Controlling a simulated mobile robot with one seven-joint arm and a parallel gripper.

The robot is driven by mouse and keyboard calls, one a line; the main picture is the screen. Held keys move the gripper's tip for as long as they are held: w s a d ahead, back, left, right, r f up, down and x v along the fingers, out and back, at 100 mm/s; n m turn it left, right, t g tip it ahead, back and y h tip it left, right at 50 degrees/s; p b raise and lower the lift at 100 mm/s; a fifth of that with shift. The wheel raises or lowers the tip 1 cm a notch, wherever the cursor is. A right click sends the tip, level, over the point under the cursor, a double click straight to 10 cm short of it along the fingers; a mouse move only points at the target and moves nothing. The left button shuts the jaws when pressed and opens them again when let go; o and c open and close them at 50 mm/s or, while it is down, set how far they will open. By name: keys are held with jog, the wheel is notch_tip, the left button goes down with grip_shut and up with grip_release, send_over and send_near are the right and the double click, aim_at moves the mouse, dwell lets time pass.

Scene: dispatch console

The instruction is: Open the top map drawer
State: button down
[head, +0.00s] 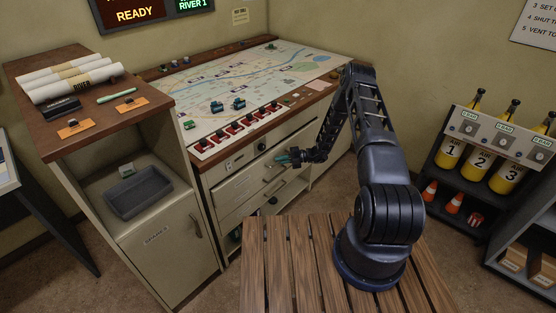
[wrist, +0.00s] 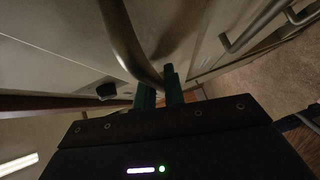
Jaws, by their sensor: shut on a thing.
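The map console (head: 225,124) stands against the back wall, with pale drawer fronts below its map top. The upper drawer front (head: 238,184) faces me, and my gripper (head: 285,158) is at its right part. In the wrist view, the two green fingers of my gripper (wrist: 160,90) are closed around a curved metal bar handle (wrist: 124,38). The handle stands off a pale drawer front (wrist: 65,60). My gripper hides part of the handle in the head view. I cannot tell for sure whether the drawer is slightly out.
A lower drawer handle (wrist: 262,22) shows in the wrist view. A black knob (wrist: 106,91) is near the fingers. A spares cabinet (head: 165,245) stands left of the console. A slatted wooden surface (head: 290,260) lies under my arm. A bottle rack (head: 480,180) stands right.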

jog(key=s+d, duration=2.4)
jog(key=shift+s+d, duration=0.2)
jog(key=shift+d, duration=0.1)
jog(key=c, duration=1.8)
grip_release()
jog(key=shift+o, duration=0.2)
jog(key=d+r, duration=0.1)
jog(key=d, duration=0.9)
jog(key=shift+d+r, duration=0.25)
jog(key=shift+d, duration=0.1)
jog(key=shift+w, duration=0.1)
